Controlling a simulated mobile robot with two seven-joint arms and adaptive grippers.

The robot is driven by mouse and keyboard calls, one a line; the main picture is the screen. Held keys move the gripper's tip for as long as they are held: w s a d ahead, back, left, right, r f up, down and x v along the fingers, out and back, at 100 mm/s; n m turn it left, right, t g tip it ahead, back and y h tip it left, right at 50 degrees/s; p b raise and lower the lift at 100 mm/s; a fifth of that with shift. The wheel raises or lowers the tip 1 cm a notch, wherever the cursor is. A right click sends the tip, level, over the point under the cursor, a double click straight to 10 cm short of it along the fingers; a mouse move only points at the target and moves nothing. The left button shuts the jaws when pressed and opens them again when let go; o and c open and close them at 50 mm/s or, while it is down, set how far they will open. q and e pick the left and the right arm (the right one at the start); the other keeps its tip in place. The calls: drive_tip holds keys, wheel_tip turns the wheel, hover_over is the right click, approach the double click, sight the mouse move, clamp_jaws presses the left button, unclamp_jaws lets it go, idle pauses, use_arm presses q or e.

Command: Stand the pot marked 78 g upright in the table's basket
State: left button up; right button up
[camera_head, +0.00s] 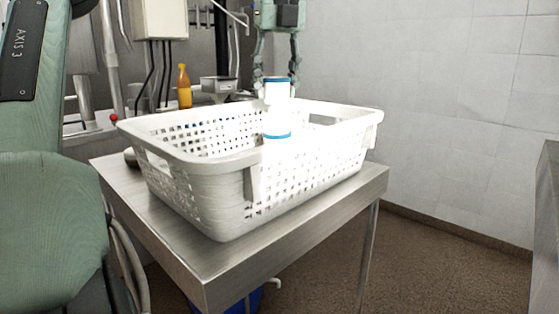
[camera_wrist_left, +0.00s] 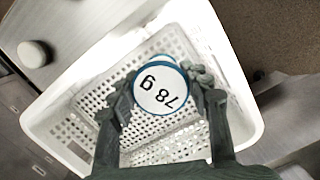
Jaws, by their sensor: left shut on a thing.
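The white pot (camera_head: 277,117) with blue bands hangs roughly upright in my left gripper (camera_head: 278,82), which comes down from above. The white perforated basket (camera_head: 205,190) stands on the metal table (camera_head: 335,205). The pot is over the basket's opening, its lower part below the far rim's line. I cannot tell whether it touches the basket floor. My right gripper is out of view.
A small round pale object (camera_wrist_left: 33,53) lies on the table outside the basket. An orange bottle (camera_head: 184,88) and a small metal container (camera_head: 218,86) stand behind the table. A tiled wall (camera_head: 450,110) is at the right. The basket looks otherwise empty.

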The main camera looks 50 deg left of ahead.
use_arm(q)
drive_tip(key=d+f, duration=0.2)
drive_tip(key=d, duration=0.1)
drive_tip(key=d+f, duration=0.2)
drive_tip(key=d, duration=0.2)
drive_tip(key=d+f, duration=0.2)
drive_tip(key=d, duration=0.1)
drive_tip(key=shift+w+d, duration=0.15)
drive_tip(key=shift+w, duration=0.1)
drive_tip(key=shift+d+f, duration=0.3)
drive_tip(key=shift+d, duration=0.1)
wheel_tip(320, 180, down, 3)
drive_tip(key=shift+f, duration=0.15)
drive_tip(key=shift+a+f, duration=0.1)
drive_tip(key=shift+f, duration=0.2)
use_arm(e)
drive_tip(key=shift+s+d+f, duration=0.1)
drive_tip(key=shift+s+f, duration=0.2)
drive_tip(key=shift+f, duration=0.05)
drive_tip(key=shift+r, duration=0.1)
